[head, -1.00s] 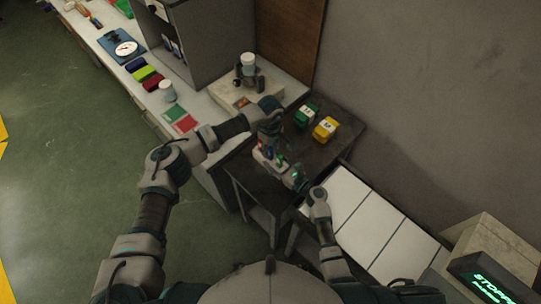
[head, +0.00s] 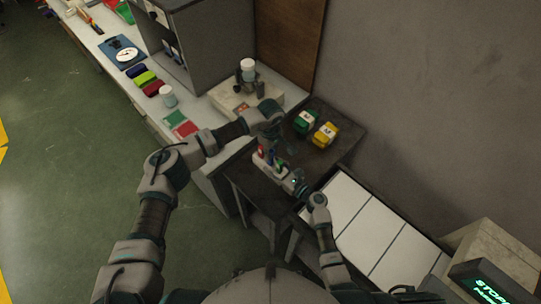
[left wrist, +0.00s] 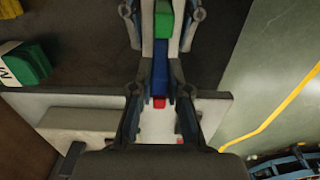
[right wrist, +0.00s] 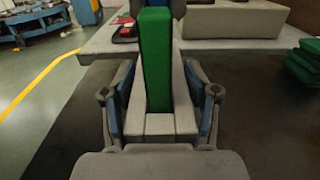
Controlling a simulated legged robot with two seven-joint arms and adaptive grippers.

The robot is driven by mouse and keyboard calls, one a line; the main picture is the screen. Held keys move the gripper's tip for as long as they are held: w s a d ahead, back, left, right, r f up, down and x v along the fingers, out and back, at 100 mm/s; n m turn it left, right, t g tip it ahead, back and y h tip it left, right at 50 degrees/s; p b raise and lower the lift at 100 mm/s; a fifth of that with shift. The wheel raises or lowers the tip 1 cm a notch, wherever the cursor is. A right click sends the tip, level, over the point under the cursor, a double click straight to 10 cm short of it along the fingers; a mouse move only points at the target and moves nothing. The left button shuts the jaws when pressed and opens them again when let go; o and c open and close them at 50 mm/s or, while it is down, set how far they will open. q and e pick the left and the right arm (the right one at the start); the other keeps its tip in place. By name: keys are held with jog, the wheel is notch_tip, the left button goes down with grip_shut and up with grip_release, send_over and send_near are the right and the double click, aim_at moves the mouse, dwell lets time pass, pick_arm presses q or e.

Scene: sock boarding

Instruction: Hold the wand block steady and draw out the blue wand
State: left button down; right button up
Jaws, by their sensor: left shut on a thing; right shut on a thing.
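The pale wand block (head: 285,170) stands over the dark table with red (head: 261,152), blue (head: 270,156) and green (head: 279,163) wands upright in a row. My left gripper (head: 269,140) is above the block, pointing down. In the left wrist view its fingers close around the blue wand (left wrist: 160,65), between the green wand (left wrist: 164,20) and the red wand (left wrist: 158,103). My right gripper (head: 296,180) is shut on the block's near end; the right wrist view shows the block (right wrist: 160,125) between its fingers, with the green wand (right wrist: 155,60) rising from it. How far the blue wand is raised is unclear.
Labelled green (head: 305,122) and yellow (head: 325,135) bundles lie on the dark table (head: 345,130) behind the block. A white-panelled surface (head: 370,225) is at right.

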pick_arm(q)
notch_tip(320, 180, up, 8)
jog(key=shift+r, duration=0.1)
pick_arm(e)
jog(key=o, duration=1.4)
jog(key=v, duration=1.2)
